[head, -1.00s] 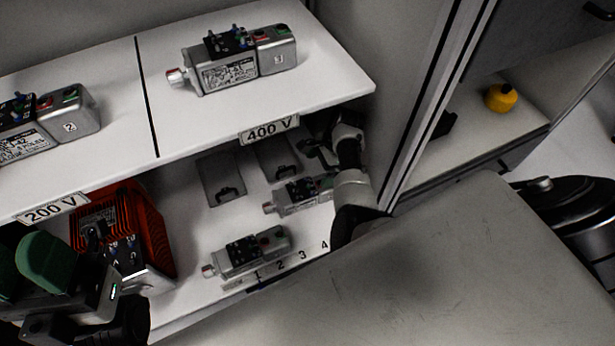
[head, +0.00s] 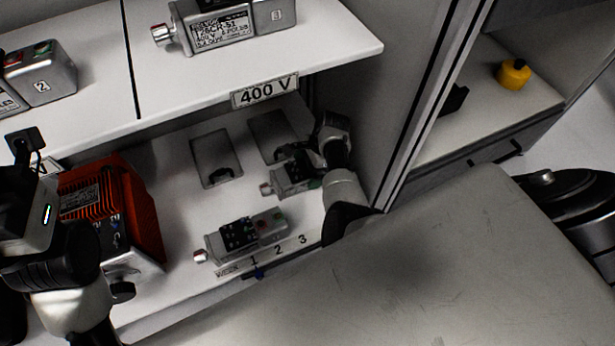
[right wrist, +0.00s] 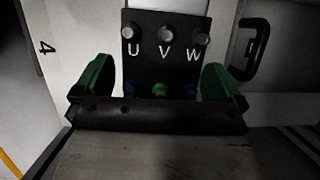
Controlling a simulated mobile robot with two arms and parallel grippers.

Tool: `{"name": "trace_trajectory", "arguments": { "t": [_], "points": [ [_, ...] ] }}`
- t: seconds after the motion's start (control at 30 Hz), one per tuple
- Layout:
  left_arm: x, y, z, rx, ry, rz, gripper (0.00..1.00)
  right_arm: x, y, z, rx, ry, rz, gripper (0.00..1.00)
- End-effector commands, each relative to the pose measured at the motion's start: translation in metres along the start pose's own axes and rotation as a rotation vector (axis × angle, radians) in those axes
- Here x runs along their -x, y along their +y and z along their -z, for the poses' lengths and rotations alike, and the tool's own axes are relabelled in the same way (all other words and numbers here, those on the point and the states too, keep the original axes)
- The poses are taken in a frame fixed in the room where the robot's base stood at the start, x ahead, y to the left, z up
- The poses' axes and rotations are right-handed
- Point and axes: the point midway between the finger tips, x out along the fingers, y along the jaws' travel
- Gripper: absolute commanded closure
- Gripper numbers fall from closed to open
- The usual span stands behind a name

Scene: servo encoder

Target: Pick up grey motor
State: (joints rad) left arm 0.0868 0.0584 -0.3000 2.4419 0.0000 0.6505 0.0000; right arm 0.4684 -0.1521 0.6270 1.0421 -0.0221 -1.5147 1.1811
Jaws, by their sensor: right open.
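Two grey motors with black terminal blocks lie on the lower shelf. The front motor (head: 246,235) is clear of my grippers. The rear motor (head: 290,178) is partly covered by my right gripper (head: 305,155). In the right wrist view, the open green fingers of my right gripper (right wrist: 163,85) stand on either side of a black terminal block (right wrist: 165,45) marked U V W. I cannot tell whether they touch the motor. Two more grey motors, marked 3 (head: 222,28) and 2 (head: 40,80), are on the upper shelf. My left arm shows at the left edge, its fingers out of view.
The upper shelf edge with the 400 V label (head: 264,91) overhangs the lower shelf. An orange finned unit (head: 110,210) stands left on the lower shelf. Handled panels (head: 215,158) are behind. A cabinet side wall (head: 390,80) rises right of my right arm.

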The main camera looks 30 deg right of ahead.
Motion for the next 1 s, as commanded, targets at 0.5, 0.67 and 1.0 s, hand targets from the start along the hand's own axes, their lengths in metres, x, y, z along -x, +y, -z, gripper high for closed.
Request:
{"name": "trace_trajectory", "arguments": {
  "t": [0.5,0.67,1.0],
  "points": [
    [-0.0016,0.0001,0.0004,0.0,0.005,-0.002,0.57,-0.0014,0.0002,-0.0002,0.0,0.001,0.0,0.37],
    [-0.0016,0.0002,0.0005,0.0,0.006,-0.002,0.57,-0.0014,0.0002,-0.0002,0.0,0.0,0.0,0.61],
    [-0.0044,0.0,0.0007,0.0,0.007,-0.002,0.57,0.0036,-0.0018,-0.0022,0.001,0.0,0.005,0.68]
  ]
}}
